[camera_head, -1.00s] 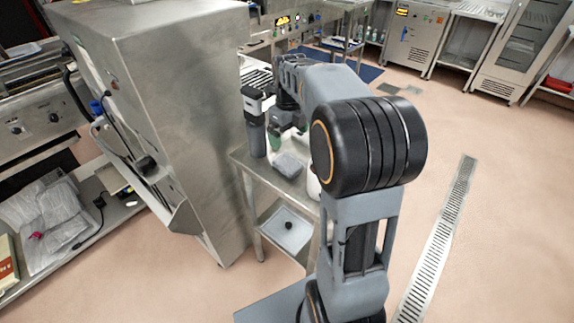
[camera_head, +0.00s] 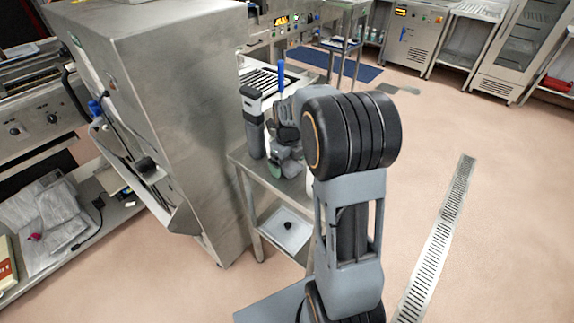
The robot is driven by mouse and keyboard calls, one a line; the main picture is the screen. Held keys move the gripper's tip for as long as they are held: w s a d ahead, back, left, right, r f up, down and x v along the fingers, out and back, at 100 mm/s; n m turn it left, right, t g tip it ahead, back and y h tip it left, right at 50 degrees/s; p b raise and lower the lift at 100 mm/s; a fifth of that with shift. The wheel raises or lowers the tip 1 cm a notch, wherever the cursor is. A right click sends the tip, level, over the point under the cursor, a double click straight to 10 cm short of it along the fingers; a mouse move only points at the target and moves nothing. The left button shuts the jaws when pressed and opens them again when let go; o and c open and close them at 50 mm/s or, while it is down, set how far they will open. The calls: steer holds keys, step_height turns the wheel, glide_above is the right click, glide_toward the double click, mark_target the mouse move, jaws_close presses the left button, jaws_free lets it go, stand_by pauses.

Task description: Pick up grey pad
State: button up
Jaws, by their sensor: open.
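My gripper (camera_head: 285,164) is low over the small steel table (camera_head: 244,158), pointing down at the spot where the grey pad lies. Its jaws are open. The pad is largely or wholly hidden behind the gripper and wrist, and I cannot make out its edges or whether the jaws touch it.
A dark grey bottle-like container (camera_head: 253,125) stands upright just left of my gripper. A blue upright handle (camera_head: 281,75) shows behind my arm. A tall steel cabinet (camera_head: 180,120) borders the table on the left. A pale tray (camera_head: 286,230) sits on the lower shelf. Floor at right is clear.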

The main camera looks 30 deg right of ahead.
steer(key=shift+f, duration=0.1)
steer(key=c, duration=1)
steer(key=shift+r, duration=0.6)
step_height(320, 180, up, 2)
steer(key=shift+r, duration=0.15)
steer(key=w+d+r, duration=0.4)
steer(key=d+r, duration=0.5)
steer(key=d, duration=0.4)
steer(key=shift+d+r+p, duration=0.2)
steer(key=shift+r+p, duration=0.05)
steer(key=shift+p, duration=0.1)
